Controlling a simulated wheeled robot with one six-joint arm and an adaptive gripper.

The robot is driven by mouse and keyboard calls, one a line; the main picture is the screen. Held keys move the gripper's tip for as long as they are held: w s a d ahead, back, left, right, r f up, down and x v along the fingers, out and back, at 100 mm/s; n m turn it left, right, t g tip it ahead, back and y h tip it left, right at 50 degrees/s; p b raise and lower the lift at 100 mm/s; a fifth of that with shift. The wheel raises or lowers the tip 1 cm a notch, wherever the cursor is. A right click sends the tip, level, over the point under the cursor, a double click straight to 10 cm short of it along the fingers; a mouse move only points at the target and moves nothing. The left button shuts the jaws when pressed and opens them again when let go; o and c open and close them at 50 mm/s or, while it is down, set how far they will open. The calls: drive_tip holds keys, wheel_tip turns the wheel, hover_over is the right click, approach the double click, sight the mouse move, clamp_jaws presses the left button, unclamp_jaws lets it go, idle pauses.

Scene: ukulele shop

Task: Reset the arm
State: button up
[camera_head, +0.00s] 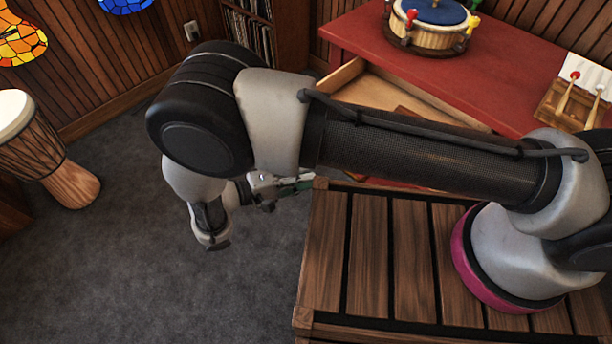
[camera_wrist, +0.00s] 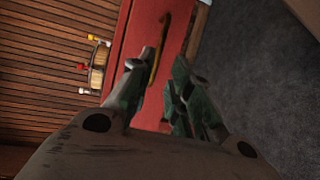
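My arm reaches from its base on the slatted wooden platform across to the left, with its elbow raised over the grey floor. My gripper (camera_head: 285,186) hangs low beside the platform, partly hidden by the arm. In the wrist view, my gripper (camera_wrist: 164,65) has its two green-padded fingers apart with a narrow gap, and nothing shows between them but background. Beyond the fingers is a red drawer front (camera_wrist: 142,30) with a curved brass handle (camera_wrist: 160,50). The gripper seems apart from the handle, but I cannot judge the distance.
A red desk (camera_head: 455,55) has its wooden drawer (camera_head: 350,73) pulled open behind my arm. A round drum-like toy (camera_head: 432,35) and a tray with mallets (camera_head: 572,103) sit on the desk. A djembe (camera_head: 45,150) stands at left. Grey carpet (camera_head: 130,270) is free.

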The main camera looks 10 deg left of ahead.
idle(0.3)
drive_tip(key=s+d+n+g, duration=0.3)
drive_tip(key=d+n, duration=0.2)
drive_tip(key=n, duration=0.1)
drive_tip(key=w+d+r+m+g+y, duration=0.1)
drive_tip(key=w+d+r+g+y, duration=0.15)
drive_tip(key=d+r, duration=0.45)
drive_tip(key=w+d+r+m+g+y, duration=0.1)
drive_tip(key=w+d+r+g+y, duration=0.2)
drive_tip(key=r, duration=0.7)
drive_tip(key=w+d+r+m+g+y, duration=0.25)
drive_tip(key=d+r+y, duration=0.2)
drive_tip(key=r, duration=0.45)
drive_tip(key=s+d+r+m+t+y, duration=0.1)
drive_tip(key=s+d+r+m+t, duration=0.1)
drive_tip(key=d+r, duration=0.3)
drive_tip(key=s+d+r+m+t+y, duration=0.1)
drive_tip(key=d+r, duration=0.4)
drive_tip(key=d, duration=0.6)
drive_tip(key=s+d+r+m+t+y, duration=0.1)
drive_tip(key=s+d+r+m+t, duration=0.2)
drive_tip(key=d, duration=0.5)
wheel_tip(320, 180, up, 3)
drive_tip(key=m+t, duration=0.1)
drive_tip(key=m, duration=0.1)
drive_tip(key=shift+m+y, duration=0.3)
drive_tip(key=shift+m, duration=0.05)
